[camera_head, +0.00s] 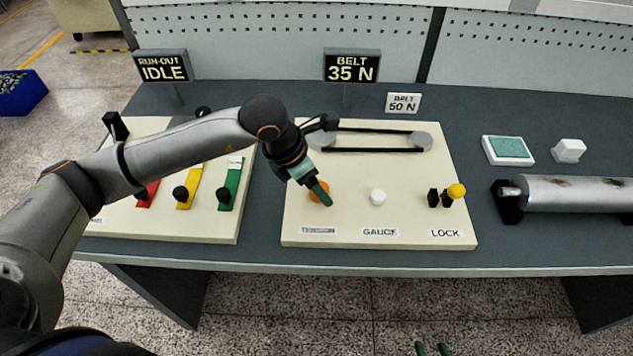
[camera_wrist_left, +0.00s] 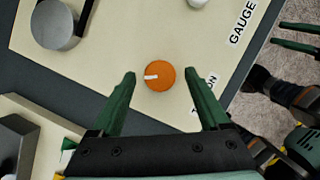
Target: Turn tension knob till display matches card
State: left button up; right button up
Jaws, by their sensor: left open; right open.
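The display (camera_head: 351,66) reads "BELT 35 N". The white card (camera_head: 403,103) in front of it reads "BELT 50 N". The orange tension knob (camera_wrist_left: 160,76) shows whole in the left wrist view, with a white pointer mark toward its left. In the head view the knob (camera_head: 312,196) is partly hidden behind my left gripper (camera_head: 322,192). My left gripper is open, with its green fingertips on either side of the knob and gaps showing on both sides. My right gripper (camera_head: 433,349) is open and empty at the bottom edge, in front of the table.
The cream panel (camera_head: 345,232) also bears a white gauge knob (camera_head: 378,197), a yellow-tipped lock lever (camera_head: 456,191) and a belt on two pulleys (camera_head: 421,141). A left panel has coloured sliders (camera_head: 231,187). A metal roller (camera_head: 575,193) lies at right.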

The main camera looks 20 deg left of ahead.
pick_arm(q)
jog(key=shift+w+d+f, duration=0.1)
jog(key=shift+f, duration=0.2)
jog(key=shift+c, duration=0.4)
grip_shut()
